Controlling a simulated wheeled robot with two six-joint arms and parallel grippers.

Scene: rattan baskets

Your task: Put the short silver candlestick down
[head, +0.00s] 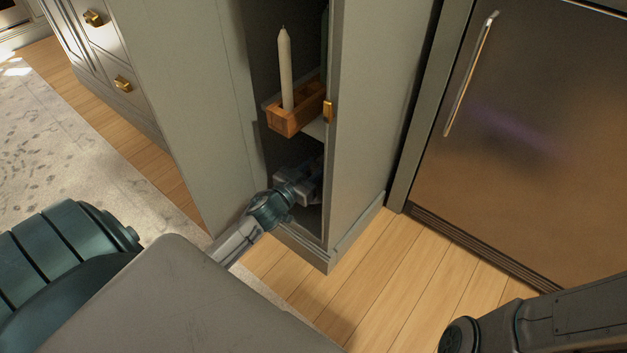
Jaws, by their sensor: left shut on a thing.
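My left gripper (303,183) reaches into the lower compartment of a tall narrow grey-green cabinet (365,140), below a shelf. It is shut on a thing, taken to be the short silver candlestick. The candlestick itself cannot be made out, as the gripper, the cabinet's side and the shadow hide it. Whether it touches the compartment floor cannot be told. My right arm shows at the bottom right, but its gripper is not in view.
On the shelf above my left gripper stands a wooden box (289,121) with a tall pale candle (286,70) upright in it. The cabinet's side panels leave a narrow opening. A steel fridge (530,140) stands to the right. The wooden floor (390,280) in front is clear.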

